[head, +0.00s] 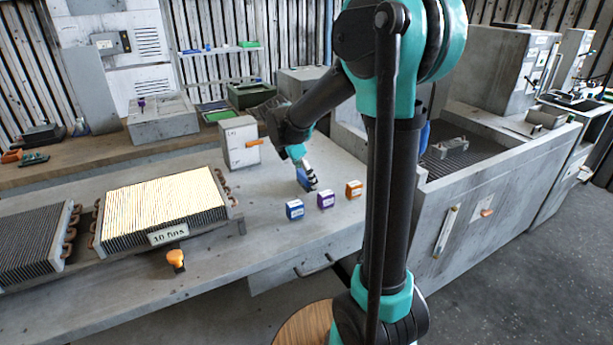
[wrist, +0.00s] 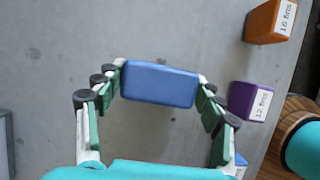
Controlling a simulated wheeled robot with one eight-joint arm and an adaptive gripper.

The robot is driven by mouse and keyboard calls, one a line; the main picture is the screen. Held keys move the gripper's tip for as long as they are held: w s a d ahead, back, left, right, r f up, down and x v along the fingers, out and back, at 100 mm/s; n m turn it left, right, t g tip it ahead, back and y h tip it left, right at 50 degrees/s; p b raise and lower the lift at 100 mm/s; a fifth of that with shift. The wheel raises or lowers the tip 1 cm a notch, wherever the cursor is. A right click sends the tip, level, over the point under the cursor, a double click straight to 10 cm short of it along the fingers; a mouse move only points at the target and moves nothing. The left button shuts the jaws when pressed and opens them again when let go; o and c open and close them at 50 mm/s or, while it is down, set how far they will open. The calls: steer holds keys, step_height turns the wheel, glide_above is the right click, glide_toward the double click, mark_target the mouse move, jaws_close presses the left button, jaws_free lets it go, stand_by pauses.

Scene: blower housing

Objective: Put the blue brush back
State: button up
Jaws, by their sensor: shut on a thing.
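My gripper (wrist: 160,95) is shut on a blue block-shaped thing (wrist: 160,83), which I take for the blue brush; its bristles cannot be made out. In the wrist view it lies crosswise between both fingers. In the head view my gripper (head: 308,177) is over the right part of the grey bench, with the blue brush (head: 303,176) at its fingertips. I cannot tell whether the brush touches the bench. A blue labelled block (head: 294,209), a purple one (head: 325,199) and an orange one (head: 353,189) stand in a row just in front.
A bright finned coil (head: 160,205) labelled "10 fins" and a darker coil (head: 35,240) lie on the bench at left. A pale box (head: 240,142) with an orange handle stands behind my gripper. The bench between coil and blocks is clear.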

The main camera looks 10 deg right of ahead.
steer(key=shift+f, duration=0.15)
steer(key=o, duration=1.1)
steer(key=v, duration=1.2)
